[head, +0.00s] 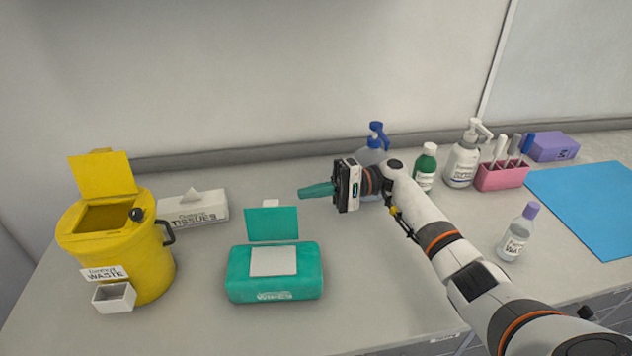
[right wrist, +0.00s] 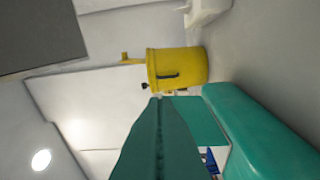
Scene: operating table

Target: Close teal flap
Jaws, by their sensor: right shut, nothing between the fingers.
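The teal wipes box (head: 238,274) sits on the table left of centre, with a pale panel on its top. Its teal flap (head: 272,224) stands open, raised at the box's back edge, with a small white tab above it. My right gripper (head: 303,192) has teal fingers shut with nothing between them. It points left, above and to the right of the flap, apart from it in the head view. In the right wrist view, the shut fingers (right wrist: 160,106) fill the lower middle, with the flap (right wrist: 198,122) partly hidden behind them and the box (right wrist: 262,130) at right. My left gripper is out of view.
A yellow waste bin (head: 147,260) with its lid open stands at left, near a white tissue box (head: 205,212). A blue-topped bottle (head: 376,138), green bottle (head: 425,168) and pump bottle (head: 462,164) stand behind my right arm.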

